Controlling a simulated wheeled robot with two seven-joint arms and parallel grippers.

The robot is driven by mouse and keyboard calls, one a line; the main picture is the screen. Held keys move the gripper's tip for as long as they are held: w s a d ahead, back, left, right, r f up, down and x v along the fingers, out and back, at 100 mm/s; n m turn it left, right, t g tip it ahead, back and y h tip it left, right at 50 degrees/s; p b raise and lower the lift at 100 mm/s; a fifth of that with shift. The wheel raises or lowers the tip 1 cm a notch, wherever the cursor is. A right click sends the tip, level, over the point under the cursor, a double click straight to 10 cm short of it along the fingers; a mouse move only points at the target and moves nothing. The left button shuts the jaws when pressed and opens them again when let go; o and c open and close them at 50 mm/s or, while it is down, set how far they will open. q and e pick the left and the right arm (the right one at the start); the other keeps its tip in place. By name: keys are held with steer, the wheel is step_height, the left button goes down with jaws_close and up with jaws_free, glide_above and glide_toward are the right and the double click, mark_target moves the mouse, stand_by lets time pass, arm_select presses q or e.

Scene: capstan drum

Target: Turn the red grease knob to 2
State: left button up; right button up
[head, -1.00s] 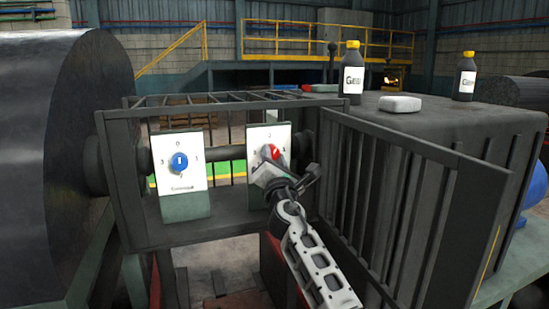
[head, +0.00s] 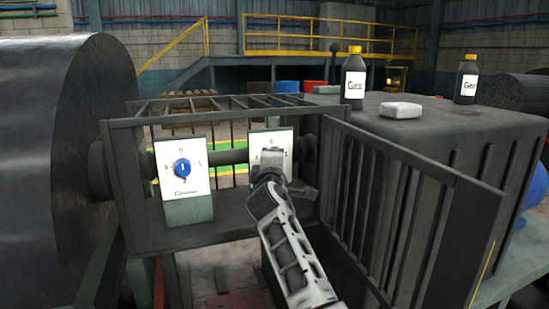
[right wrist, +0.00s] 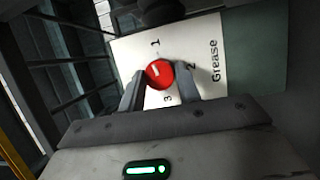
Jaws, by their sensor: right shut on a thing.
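The red grease knob (right wrist: 163,74) sits on a white plate (right wrist: 125,55) marked "Grease", between the two fingers of my right gripper (right wrist: 160,84), which is shut on it. In this wrist view, 1 is above the knob, 2 right of it and 3 below it. A white mark shows on the knob's left part, away from the 2; the exact number it points at is unclear. In the head view my right gripper (head: 269,168) covers the knob, and the plate (head: 283,137) shows around it. My left gripper is not in view.
A blue knob (head: 182,169) on a similar plate (head: 198,160) stands to the left. A barred guard (head: 400,200) flanks my right arm on the right. A large dark drum (head: 60,150) fills the left. Bottles (head: 354,78) and a white block (head: 400,110) sit on the housing.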

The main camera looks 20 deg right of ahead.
arm_select(q)
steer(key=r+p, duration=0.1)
steer(key=p, duration=0.1)
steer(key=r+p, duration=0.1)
steer(key=p, duration=0.1)
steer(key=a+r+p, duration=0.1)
steer(key=p, duration=0.2)
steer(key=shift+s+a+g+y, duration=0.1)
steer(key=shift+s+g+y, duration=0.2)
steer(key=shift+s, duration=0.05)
arm_select(e)
steer(key=m+g+y, duration=0.1)
steer(key=m+y, duration=0.1)
steer(key=m, duration=0.3)
steer(key=m+g+y, duration=0.1)
steer(key=m+y, duration=0.1)
steer(key=m, duration=0.3)
steer(key=r+m+g+y, duration=0.1)
steer(key=m+y, duration=0.2)
steer(key=m, duration=0.2)
steer(key=shift+d+g, duration=0.3)
steer(key=o, duration=1)
steer(key=shift+f, duration=0.1)
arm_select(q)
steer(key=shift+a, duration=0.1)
